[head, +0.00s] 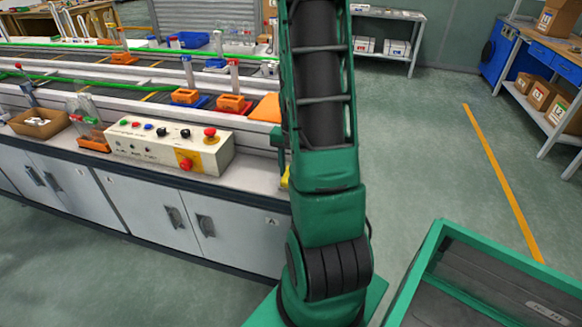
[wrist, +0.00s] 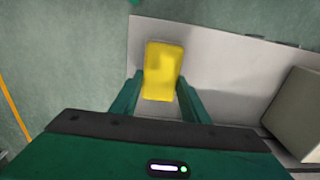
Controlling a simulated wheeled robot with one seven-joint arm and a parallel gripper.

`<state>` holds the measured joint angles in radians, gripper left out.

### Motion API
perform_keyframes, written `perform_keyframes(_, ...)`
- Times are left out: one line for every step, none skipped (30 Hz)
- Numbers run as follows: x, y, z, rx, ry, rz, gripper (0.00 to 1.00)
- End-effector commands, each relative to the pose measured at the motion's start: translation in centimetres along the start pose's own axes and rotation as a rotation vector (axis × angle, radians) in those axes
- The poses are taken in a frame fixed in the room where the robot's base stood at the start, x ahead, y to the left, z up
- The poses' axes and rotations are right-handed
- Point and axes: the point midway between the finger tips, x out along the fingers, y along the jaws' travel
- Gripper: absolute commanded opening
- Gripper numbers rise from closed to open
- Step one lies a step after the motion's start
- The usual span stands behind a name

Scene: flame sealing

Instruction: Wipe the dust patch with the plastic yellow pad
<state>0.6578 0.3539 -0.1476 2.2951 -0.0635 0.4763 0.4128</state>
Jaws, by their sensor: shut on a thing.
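The yellow pad (wrist: 163,68) is held between the two green fingers of my gripper (wrist: 160,97) in the wrist view. It is over the end of the pale worktop (wrist: 225,62). I cannot tell whether the pad touches the top. In the head view my arm hides most of the gripper, and only a small yellow bit (head: 285,178), seemingly the pad, shows at the arm's left edge. I cannot make out the dust patch in either view.
A control box (head: 170,145) with knobs and red buttons stands on the bench; a box side (wrist: 298,115) shows at right in the wrist view. A cardboard tray (head: 40,122) and an orange block (head: 266,108) are also there. Open floor (head: 430,150) lies right of my arm.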

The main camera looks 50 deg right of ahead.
Motion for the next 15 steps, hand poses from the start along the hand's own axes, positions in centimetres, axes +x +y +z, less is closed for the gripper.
perform_keyframes(0.1, 0.0, 0.6, -0.002, -0.003, 0.001, 0.06)
perform_keyframes(0.1, 0.0, 0.8, -0.002, -0.004, 0.001, 0.06)
perform_keyframes(0.2, 0.0, 1.1, -0.002, -0.005, 0.001, 0.06)
perform_keyframes(0.2, 0.0, 1.3, -0.003, -0.005, 0.001, 0.06)
perform_keyframes(0.2, 0.0, 1.5, -0.003, -0.005, 0.002, 0.06)
perform_keyframes(0.2, 0.0, 1.6, -0.002, -0.006, 0.002, 0.06)
perform_keyframes(0.2, 0.0, 1.7, -0.002, -0.006, 0.002, 0.06)
perform_keyframes(0.2, 0.0, 1.7, -0.002, -0.007, 0.002, 0.06)
perform_keyframes(0.3, 0.0, 1.7, -0.002, -0.007, 0.002, 0.06)
perform_keyframes(0.3, 0.0, 1.8, -0.002, -0.008, 0.002, 0.06)
perform_keyframes(0.3, 0.1, 1.8, -0.002, -0.008, 0.003, 0.06)
perform_keyframes(0.3, 0.1, 1.8, -0.002, -0.009, 0.003, 0.06)
perform_keyframes(0.3, 0.1, 1.8, -0.003, -0.010, 0.003, 0.06)
perform_keyframes(0.3, 0.1, 1.8, -0.003, -0.010, 0.003, 0.06)
perform_keyframes(0.3, 0.1, 1.8, -0.003, -0.010, 0.003, 0.06)
